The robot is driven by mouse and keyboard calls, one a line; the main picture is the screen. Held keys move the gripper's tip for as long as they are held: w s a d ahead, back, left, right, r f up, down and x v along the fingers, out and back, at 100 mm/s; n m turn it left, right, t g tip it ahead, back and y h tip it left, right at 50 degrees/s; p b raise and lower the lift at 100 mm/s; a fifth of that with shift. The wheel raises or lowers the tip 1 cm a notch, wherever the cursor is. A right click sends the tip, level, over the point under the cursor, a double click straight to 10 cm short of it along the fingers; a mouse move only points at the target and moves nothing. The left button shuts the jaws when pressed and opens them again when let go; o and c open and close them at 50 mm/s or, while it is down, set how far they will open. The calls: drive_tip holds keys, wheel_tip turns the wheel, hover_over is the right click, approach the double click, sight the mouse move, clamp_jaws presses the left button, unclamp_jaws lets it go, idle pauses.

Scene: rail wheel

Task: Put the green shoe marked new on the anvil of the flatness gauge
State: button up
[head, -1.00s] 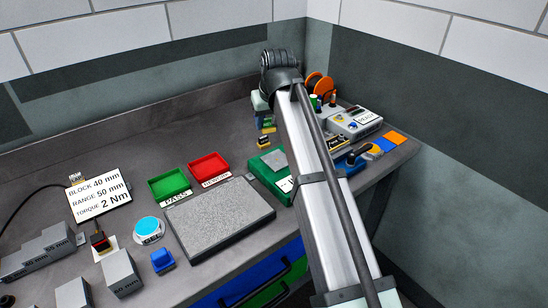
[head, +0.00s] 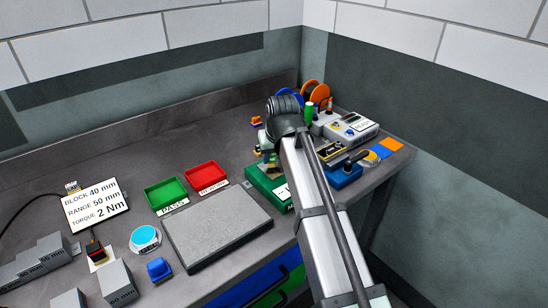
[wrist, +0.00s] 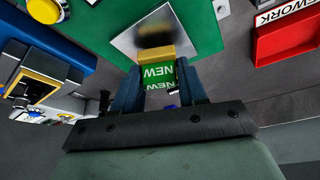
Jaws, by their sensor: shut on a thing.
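My gripper (wrist: 158,88) is shut on the green shoe (wrist: 159,76), its blue fingers on either side. The shoe has white NEW lettering, upside down in the wrist view, and a yellow-tan part at its far end. The anvil, a bare silver square plate (wrist: 180,22) on the green base of the flatness gauge (wrist: 208,35), lies beyond the shoe. In the wrist view the shoe overlaps the plate's near part; I cannot tell whether they touch. In the head view the green gauge base (head: 262,184) is below my gripper, which mostly hides the plate.
A red REWORK tray (head: 207,174) and a green PASS tray (head: 167,194) stand left of the gauge. A blue fixture (head: 345,176) and a grey instrument box (head: 352,131) stand close on its right. A grey slab (head: 218,232) lies in front of the trays.

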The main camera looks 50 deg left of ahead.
drive_tip(key=shift+f, duration=0.4)
drive_tip(key=shift+f, duration=0.1)
drive_tip(key=o, duration=1)
drive_tip(key=shift+o, duration=0.2)
drive_tip(key=v, duration=1.2)
drive_tip(key=shift+d, duration=0.1)
